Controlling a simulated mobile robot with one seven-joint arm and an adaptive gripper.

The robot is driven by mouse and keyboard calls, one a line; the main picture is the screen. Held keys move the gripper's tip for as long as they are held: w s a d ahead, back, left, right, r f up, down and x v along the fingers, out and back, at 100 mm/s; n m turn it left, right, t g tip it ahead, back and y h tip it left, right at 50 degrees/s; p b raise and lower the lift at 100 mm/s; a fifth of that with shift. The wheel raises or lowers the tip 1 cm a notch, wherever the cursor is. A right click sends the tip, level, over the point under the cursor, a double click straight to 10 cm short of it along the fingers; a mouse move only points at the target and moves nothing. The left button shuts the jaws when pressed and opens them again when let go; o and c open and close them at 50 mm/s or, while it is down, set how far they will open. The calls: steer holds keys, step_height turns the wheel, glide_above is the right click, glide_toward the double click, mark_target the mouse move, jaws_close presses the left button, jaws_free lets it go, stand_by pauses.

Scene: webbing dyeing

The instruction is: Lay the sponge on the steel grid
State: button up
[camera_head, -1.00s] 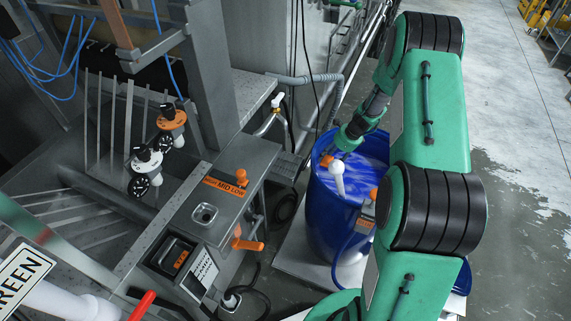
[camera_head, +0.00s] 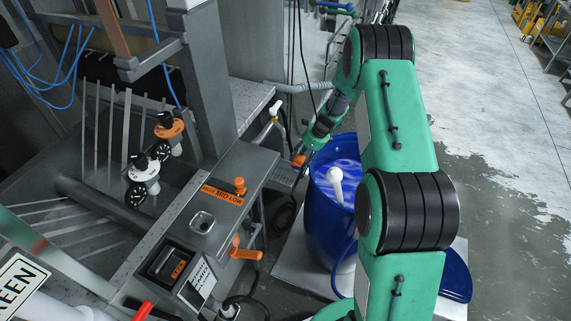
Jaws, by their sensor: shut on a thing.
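My gripper (camera_head: 303,153) is small in the head view, at the end of my green arm, left of the blue drum's rim. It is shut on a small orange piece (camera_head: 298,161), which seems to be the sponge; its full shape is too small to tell. The steel grid (camera_head: 283,174) is a grey slatted patch between the steel control box and the drum. The orange piece is above or beside the grid's right end in the picture; I cannot tell whether they touch. Part of the grid is hidden.
The open blue drum (camera_head: 327,222) holds bluish liquid and a white rod (camera_head: 336,182). A steel control box (camera_head: 213,190) with orange handles stands left of the grid. A hose (camera_head: 290,86) and black cables run behind. A blue lid (camera_head: 456,278) lies at lower right.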

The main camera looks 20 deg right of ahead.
steer(key=w+a, duration=0.1)
steer(key=w+a+f, duration=0.1)
steer(key=w+a, duration=0.1)
steer(key=w+a+f, duration=0.1)
steer(key=shift+w+a+f+b, duration=0.25)
steer(key=shift+w+a+b, duration=0.05)
steer(key=shift+w+a, duration=0.05)
steer(key=shift+f, duration=0.25)
steer(key=shift+f, duration=0.1)
step_height(320, 180, down, 3)
steer(key=shift+r, duration=0.15)
steer(key=shift+w+a+f+b, duration=0.3)
steer(key=shift+f+b, duration=0.05)
steer(key=shift+f, duration=0.2)
steer(key=shift+f, duration=0.1)
steer(key=o, duration=1)
